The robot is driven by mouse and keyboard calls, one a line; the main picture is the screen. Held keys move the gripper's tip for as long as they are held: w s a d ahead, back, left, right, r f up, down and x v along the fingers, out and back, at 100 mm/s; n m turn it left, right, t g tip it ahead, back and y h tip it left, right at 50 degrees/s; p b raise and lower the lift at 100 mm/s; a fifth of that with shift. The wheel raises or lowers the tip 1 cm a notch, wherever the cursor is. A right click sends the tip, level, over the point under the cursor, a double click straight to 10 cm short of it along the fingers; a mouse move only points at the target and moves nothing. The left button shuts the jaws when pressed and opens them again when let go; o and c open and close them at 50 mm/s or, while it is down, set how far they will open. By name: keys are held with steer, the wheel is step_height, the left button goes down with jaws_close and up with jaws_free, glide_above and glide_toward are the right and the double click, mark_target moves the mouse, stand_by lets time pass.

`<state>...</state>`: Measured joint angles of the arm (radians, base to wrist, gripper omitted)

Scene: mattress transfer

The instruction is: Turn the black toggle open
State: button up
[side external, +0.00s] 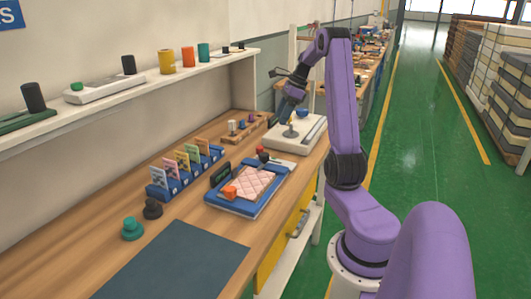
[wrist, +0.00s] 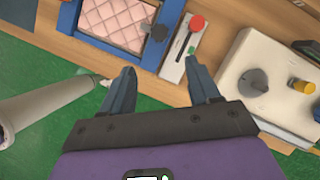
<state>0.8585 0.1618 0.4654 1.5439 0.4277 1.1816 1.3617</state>
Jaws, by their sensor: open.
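A blue tray (side external: 238,208) holding a pink quilted mattress (side external: 252,183) lies on the wooden bench. A small black toggle (side external: 264,157) is at the tray's corner beside the mattress. In the wrist view the toggle (wrist: 155,32) shows as a dark piece on the tray's edge. I cannot tell which way it is turned. My gripper (wrist: 159,66) is open and empty, its fingers spread below the toggle in the picture. In the side view my gripper (side external: 283,116) hangs above the bench, apart from the toggle, near the white device.
A white plate with a red knob (wrist: 197,22) lies right beside the tray. A white device (wrist: 272,75) with a grey cone and yellow knob stands farther right. A blue card rack (side external: 186,178) stands behind.

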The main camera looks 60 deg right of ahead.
mark_target(264, 154)
steer(key=x, duration=1.6)
steer(key=shift+c, duration=0.2)
steer(key=c, duration=1)
